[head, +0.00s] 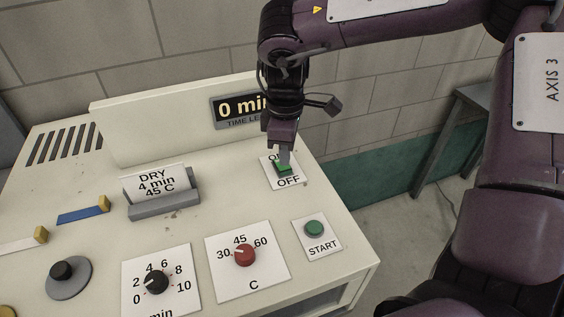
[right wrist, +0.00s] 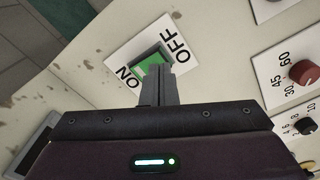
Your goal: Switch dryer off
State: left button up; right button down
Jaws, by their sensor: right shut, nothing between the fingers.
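The dryer (head: 225,190) is a cream machine with a sloping control panel. Its green rocker switch (head: 281,168) sits on a white plate marked ON and OFF at the panel's right; the switch also shows in the right wrist view (right wrist: 150,66). My right gripper (head: 285,158) points down at the switch with its fingers shut and empty. The display (head: 240,108) reads 0 min, partly hidden by my arm. My left gripper is not in view.
A green START button (head: 314,229), a red temperature knob (head: 244,255) and a black minutes knob (head: 156,281) lie nearer the front. A card holder (head: 163,205) stands left of the switch. A grey table (head: 475,100) is at the right back.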

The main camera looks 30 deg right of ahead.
aim_at(285, 168)
jog(key=shift+f+b, duration=1.05)
jog(key=shift+b, duration=0.05)
dwell(0.6)
jog(key=shift+r, duration=0.15)
jog(key=shift+r+p, duration=0.55)
jog(key=shift+r, duration=0.3)
jog(key=shift+r+p, duration=1.25)
jog(key=shift+r, duration=1.3)
